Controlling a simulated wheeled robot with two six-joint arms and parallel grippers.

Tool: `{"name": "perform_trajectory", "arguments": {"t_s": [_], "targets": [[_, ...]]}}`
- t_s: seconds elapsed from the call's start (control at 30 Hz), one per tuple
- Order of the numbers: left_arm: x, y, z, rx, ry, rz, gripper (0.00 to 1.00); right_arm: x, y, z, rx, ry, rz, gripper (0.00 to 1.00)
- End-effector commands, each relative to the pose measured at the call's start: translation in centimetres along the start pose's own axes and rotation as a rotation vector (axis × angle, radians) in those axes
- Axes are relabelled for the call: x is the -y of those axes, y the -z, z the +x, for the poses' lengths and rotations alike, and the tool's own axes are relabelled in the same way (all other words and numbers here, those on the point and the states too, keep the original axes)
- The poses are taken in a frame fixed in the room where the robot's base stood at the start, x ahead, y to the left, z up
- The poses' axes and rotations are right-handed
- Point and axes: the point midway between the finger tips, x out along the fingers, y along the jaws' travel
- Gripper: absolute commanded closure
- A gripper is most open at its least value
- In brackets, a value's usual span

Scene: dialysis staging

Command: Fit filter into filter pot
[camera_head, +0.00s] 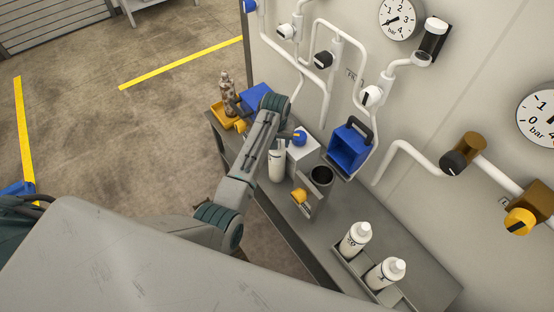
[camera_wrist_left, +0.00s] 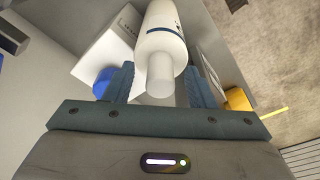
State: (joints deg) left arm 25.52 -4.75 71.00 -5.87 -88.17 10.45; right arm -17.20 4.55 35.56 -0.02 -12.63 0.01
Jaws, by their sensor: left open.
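A white bottle-shaped cylinder (camera_head: 277,166), which I take as the filter, stands on the grey bench beside a white box. In the left wrist view its narrow end and banded body (camera_wrist_left: 164,35) lie between the fingers of my left gripper (camera_wrist_left: 160,72). The fingers are open, one on each side; I cannot tell whether either touches it. In the head view my left arm hides its gripper. An open, dark-mouthed pot (camera_head: 320,175), apparently the filter pot, stands to the right in a grey bracket with a yellow handle (camera_head: 299,196). My right gripper is not in view.
A white box (camera_head: 303,155) with a blue knob (camera_head: 300,138) stands close beside the filter. Two white bottles (camera_head: 355,239) sit in a grey rack at the near end. A blue box (camera_head: 348,148) and white wall pipes are behind. A yellow tray (camera_head: 222,117) is at the far end.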

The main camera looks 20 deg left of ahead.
Motion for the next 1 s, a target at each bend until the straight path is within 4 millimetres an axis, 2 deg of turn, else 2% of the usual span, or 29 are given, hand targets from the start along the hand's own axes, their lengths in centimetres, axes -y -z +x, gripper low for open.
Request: {"name": "perform_trajectory", "arguments": {"t_s": [0.23, 0.27, 0.5, 0.87, 1.0], "targets": [[0.0, 0.01, 0.25, -0.001, 0.0, 0.0, 0.5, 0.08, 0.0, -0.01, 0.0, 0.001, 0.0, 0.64], [0.0, 0.01, 0.25, -0.001, 0.0, 0.0, 0.54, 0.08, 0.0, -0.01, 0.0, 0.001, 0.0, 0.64], [0.0, 0.01, 0.23, -0.001, 0.0, 0.0, 1.0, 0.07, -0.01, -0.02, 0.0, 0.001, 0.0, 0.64], [-0.01, 0.08, 0.07, -0.002, 0.0, 0.0, 1.0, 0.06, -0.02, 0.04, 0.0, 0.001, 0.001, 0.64], [-0.03, 0.26, -0.6, -0.005, -0.001, 0.0, 1.0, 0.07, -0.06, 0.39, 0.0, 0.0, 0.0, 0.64]]}}
